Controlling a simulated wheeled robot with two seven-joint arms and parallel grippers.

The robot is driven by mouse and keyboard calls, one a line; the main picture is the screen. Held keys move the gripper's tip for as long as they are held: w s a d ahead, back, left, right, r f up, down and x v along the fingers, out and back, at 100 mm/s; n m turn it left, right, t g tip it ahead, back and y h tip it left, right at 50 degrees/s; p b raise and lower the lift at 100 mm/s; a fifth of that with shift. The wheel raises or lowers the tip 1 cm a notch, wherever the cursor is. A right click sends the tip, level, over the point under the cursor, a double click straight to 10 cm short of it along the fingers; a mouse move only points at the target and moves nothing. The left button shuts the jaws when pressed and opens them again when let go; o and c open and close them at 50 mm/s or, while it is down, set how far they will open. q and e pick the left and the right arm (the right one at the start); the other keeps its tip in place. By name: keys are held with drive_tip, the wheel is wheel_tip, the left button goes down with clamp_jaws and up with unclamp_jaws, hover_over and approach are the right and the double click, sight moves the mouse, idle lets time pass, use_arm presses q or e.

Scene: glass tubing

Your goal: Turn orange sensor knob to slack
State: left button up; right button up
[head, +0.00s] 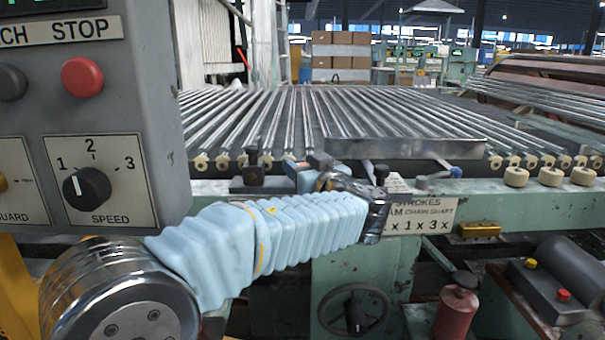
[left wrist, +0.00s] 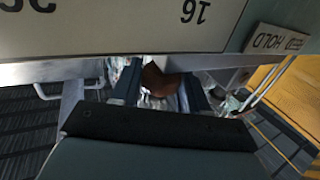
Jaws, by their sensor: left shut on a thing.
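The sensor knob shows in the left wrist view as a brown-orange rounded thing (left wrist: 160,80), partly under the edge of a pale panel (left wrist: 110,30). The two dark fingers of my left gripper (left wrist: 160,92) stand on either side of it, and the gripper is shut on it. In the head view my left gripper (head: 306,162) is at the front edge of the tube bed, beyond the blue-sleeved arm. The knob is mostly hidden there, and its pointer and any slack mark cannot be made out. My right gripper is not in view.
A grey control box (head: 95,120) with a red stop button (head: 82,77) and a black speed knob (head: 88,188) stands close at the left. Glass tubes (head: 330,115) lie across the bed behind. A handwheel (head: 353,312) and a red canister (head: 456,310) are below.

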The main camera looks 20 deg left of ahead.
use_arm(q)
drive_tip(key=shift+w+f+n+g+y+b, duration=0.1)
drive_tip(key=shift+f+n+g+y+b, duration=0.45)
drive_tip(key=shift+b, duration=0.25)
drive_tip(key=shift+d+r+n+g+y, duration=0.1)
drive_tip(key=shift+r+n+g+y, duration=0.25)
drive_tip(key=shift+g+y, duration=0.1)
drive_tip(key=shift+r+n+g+y, duration=0.25)
drive_tip(key=shift+n+g+y, duration=0.7)
drive_tip(key=shift+g, duration=0.35)
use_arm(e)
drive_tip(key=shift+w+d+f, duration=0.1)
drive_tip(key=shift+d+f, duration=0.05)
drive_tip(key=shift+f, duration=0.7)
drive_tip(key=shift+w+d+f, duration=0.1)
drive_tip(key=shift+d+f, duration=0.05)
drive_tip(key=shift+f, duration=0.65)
use_arm(q)
drive_tip(key=o, duration=0.9)
drive_tip(key=shift+o, duration=0.2)
